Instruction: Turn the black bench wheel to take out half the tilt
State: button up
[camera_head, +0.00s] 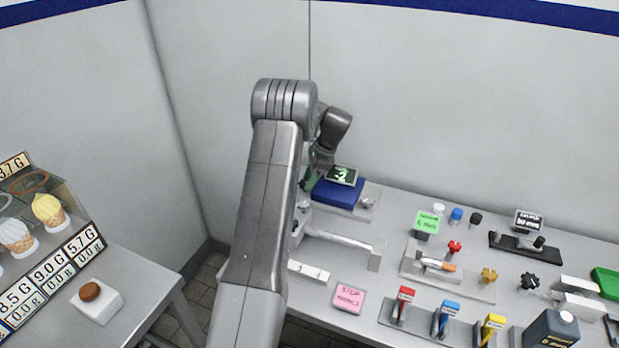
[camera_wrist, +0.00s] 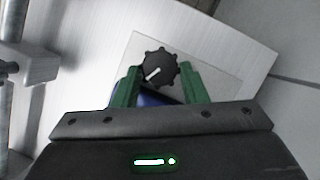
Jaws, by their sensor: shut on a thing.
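The black bench wheel (camera_wrist: 160,66) is lobed, with a white pointer line aimed to the lower left in the wrist view. It sits on a pale plate. My gripper (camera_wrist: 159,77) has its green fingers on either side of the wheel and is shut on it. In the head view my gripper (camera_head: 309,180) is at the bench's back left, and my arm hides the wheel there. Beside it a blue block (camera_head: 338,192) carries a small dark screen (camera_head: 342,175) with a green figure, too small to read surely.
Near my gripper is a metal bar fixture (camera_head: 340,240). A pink stop note (camera_head: 348,297) lies at the front edge. Red, blue and yellow handled pieces, a green note (camera_head: 428,222) and another black knob (camera_head: 530,282) stand to the right. A cone display (camera_head: 40,230) is at far left.

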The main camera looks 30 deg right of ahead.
dwell(0.3)
jog(key=o, duration=0.7)
jog(key=shift+r, duration=0.1)
jog(key=b+v, duration=0.1)
jog(key=v, duration=1.2)
jog(key=shift+d+r, duration=0.2)
jog(key=shift+r, duration=0.1)
jog(key=shift+o, duration=0.4)
